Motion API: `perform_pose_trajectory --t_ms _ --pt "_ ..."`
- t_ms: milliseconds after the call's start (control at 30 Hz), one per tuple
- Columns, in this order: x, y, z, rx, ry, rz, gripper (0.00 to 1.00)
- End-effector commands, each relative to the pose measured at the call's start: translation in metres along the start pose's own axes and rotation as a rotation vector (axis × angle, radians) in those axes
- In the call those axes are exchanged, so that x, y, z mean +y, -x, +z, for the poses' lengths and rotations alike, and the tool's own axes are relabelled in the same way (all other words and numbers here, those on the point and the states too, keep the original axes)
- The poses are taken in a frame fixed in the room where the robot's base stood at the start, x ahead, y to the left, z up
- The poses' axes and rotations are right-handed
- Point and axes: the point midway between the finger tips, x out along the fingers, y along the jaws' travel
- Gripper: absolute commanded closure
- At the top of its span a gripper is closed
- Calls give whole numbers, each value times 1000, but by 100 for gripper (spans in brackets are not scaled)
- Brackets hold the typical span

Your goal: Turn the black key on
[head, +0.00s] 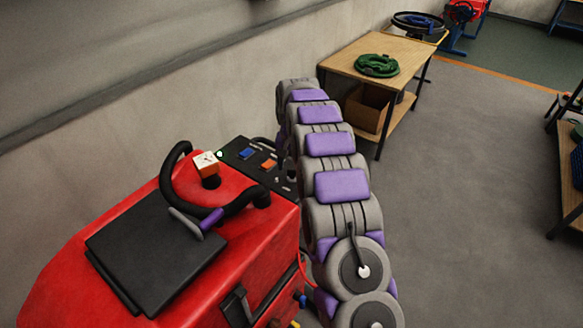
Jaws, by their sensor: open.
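The red scrubber machine (250,232) fills the lower left of the head view. Its dark control panel (232,145) lies behind the black handle (170,170), with a blue switch (247,152), an orange switch (268,164) and a lit green spot (220,154). I cannot pick out a black key; my arm covers the panel's right side. My grey arm with purple pads rises from the bottom and bends down at its far end beside the panel. My gripper is hidden behind the arm links, so its place relative to the key does not show.
A white and orange cube (207,163) sits by the handle. A black lid (150,255) covers the machine's top. A wooden table (355,57) with a coiled green hose (377,66) stands behind, near the wall. The floor to the right is clear up to a shelf (568,195).

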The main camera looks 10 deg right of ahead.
Motion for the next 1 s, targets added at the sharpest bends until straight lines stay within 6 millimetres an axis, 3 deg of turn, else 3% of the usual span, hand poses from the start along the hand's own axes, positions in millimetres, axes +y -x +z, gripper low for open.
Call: perform_pose_trajectory --t_ms 300,500,700,1000 --pt "-1 72 -1 6 0 -2 36" --pt "-1 106 -2 4 0 -1 36" --pt "-1 132 -2 3 -1 0 36" --pt "-1 151 -1 2 -1 0 36"
